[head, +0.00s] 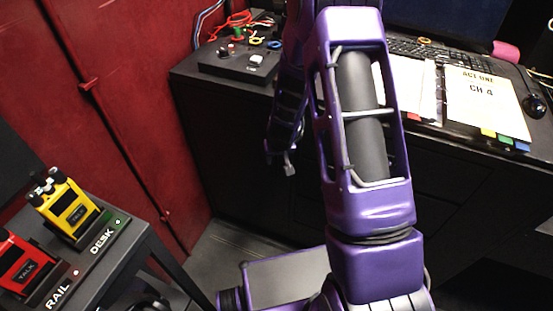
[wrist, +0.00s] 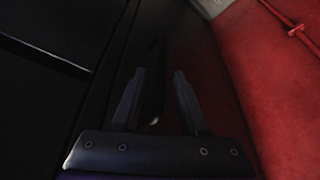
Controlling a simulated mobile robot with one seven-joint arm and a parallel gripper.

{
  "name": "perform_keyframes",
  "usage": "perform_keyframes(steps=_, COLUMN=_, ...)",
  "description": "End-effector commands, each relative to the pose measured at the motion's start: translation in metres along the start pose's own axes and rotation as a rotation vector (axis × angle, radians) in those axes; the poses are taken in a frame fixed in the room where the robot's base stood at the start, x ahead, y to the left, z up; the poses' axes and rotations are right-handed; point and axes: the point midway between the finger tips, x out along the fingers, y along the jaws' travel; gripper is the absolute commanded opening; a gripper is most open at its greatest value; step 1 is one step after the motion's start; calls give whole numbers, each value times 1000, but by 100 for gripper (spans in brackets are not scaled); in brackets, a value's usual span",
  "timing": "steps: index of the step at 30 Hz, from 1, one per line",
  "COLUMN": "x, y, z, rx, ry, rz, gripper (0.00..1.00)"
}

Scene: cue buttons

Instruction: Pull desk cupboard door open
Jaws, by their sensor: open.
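The desk (head: 190,72) is black, with a dark front under its top. The desk cupboard door (head: 225,150) seems to be the left part of that front, and it looks closed. My gripper (head: 279,161) is in front of this dark front, partly behind my purple arm. In the wrist view my gripper (wrist: 159,73) is open, with its two fingers apart. A thin dark upright bar, probably the door handle (wrist: 157,80), shows between the fingers. It is too dark to tell whether they touch it.
A red wall (head: 130,90) stands left of the desk. A small stand (head: 140,236) with a yellow radio (head: 72,212) and a red radio (head: 25,268) is at the lower left. A control box (head: 235,62), keyboard (head: 420,50) and papers (head: 485,100) lie on the desk.

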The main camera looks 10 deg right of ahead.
Motion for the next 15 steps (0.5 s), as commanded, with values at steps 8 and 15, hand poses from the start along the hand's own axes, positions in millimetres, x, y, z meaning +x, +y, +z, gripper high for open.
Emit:
perform_keyframes(steps=8, x=0, y=0, z=0, rx=0, ry=1, rz=0, gripper=31)
perform_keyframes(steps=15, x=0, y=0, z=0, rx=-1, ry=1, rz=0, gripper=0)
